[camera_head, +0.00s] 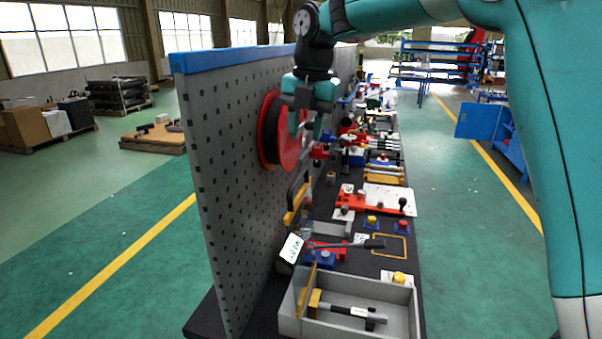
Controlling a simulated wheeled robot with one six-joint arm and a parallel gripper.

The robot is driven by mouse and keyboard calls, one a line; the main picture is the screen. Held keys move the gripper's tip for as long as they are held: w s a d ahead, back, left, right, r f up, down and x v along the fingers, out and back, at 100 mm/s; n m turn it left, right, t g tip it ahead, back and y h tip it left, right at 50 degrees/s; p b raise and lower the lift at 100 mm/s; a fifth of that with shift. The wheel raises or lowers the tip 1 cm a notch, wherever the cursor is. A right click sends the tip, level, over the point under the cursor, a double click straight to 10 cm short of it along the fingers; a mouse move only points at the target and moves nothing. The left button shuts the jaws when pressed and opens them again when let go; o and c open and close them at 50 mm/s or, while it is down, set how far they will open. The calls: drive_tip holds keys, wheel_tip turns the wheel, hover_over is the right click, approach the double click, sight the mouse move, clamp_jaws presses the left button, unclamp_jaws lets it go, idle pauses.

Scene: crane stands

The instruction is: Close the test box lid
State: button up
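No thing in view is clearly the test box or its lid. A grey open-topped box (411,318) stands at the near end of the bench and holds a dark-handled tool with a yellow block. A thin yellow piece (304,291) stands upright at its left side; I cannot tell whether it is a lid. My gripper (307,131) points down high above the bench, far behind this box.
The perforated grey panel (225,150) with a blue top edge walls off the bench's left side. The red and black reel (270,140) sticks out from it. An orange-red fixture (370,200), tools and small blocks crowd the dark bench.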

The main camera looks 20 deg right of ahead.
sight(300, 174)
drive_tip(key=f, duration=0.3)
drive_tip(key=f+p, duration=0.1)
drive_tip(key=f, duration=0.2)
drive_tip(key=f+p, duration=0.1)
drive_tip(key=f, duration=0.2)
drive_tip(key=shift+w+a, duration=0.3)
drive_tip(key=shift+a, duration=0.1)
clamp_jaws()
